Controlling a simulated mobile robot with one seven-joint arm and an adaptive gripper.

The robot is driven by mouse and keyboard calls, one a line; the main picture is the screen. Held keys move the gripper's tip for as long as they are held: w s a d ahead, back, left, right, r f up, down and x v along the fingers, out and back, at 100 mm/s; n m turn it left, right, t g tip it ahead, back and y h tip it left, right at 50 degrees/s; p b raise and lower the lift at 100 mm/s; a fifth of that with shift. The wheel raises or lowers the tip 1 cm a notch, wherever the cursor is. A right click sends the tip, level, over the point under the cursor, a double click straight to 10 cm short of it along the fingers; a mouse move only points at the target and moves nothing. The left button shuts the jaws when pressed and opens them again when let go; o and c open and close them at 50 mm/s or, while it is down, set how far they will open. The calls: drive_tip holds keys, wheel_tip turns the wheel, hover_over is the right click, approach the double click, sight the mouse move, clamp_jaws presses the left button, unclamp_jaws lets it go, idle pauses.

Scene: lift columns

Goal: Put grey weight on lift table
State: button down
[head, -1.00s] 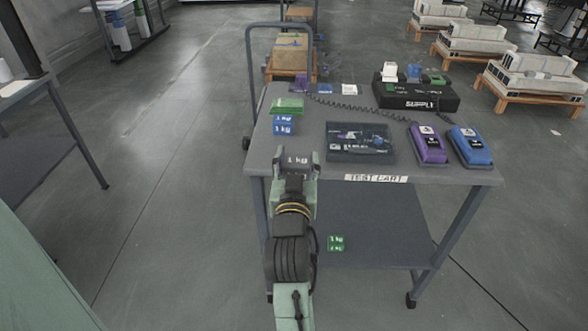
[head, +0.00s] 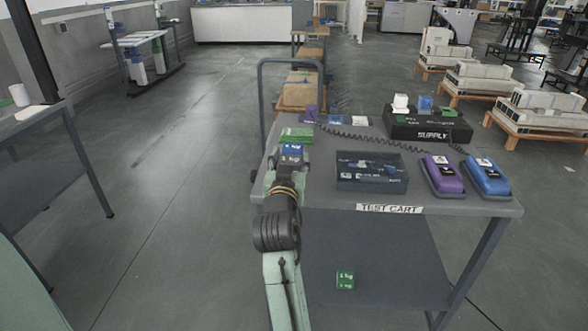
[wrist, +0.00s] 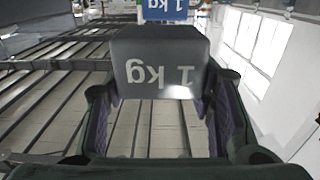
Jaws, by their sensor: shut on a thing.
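The grey weight (wrist: 160,62), a block marked 1 kg that reads upside down, fills the space between my fingers in the wrist view. My gripper (wrist: 163,92) is shut on it. In the head view my gripper (head: 283,172) is over the near left corner of the cart, and its own parts hide most or all of the grey weight. A blue 1 kg weight (head: 291,152) shows just beyond my gripper; it also shows at the top of the wrist view (wrist: 167,9). I cannot pick out the lift table with certainty.
The floor left of the cart is clear.

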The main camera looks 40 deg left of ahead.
drive_tip(key=shift+w+a+r, duration=0.15)
drive_tip(key=shift+w+a, duration=0.1)
drive_tip(key=shift+a, duration=0.1)
drive_tip(key=shift+w+a+f+b, duration=0.15)
drive_tip(key=shift+a+f+b, duration=0.05)
drive_tip(key=shift+f+b, duration=0.45)
drive_tip(key=shift+w+a+f+b, duration=0.1)
drive_tip(key=shift+a+f+b, duration=0.05)
drive_tip(key=shift+f+b, duration=0.45)
drive_tip(key=shift+f, duration=0.35)
drive_tip(key=shift+f, duration=0.1)
drive_tip(key=c, duration=1.2)
unclamp_jaws()
drive_tip(key=shift+f+b, duration=0.3)
drive_tip(key=o, duration=0.5)
drive_tip(key=shift+r, duration=0.1)
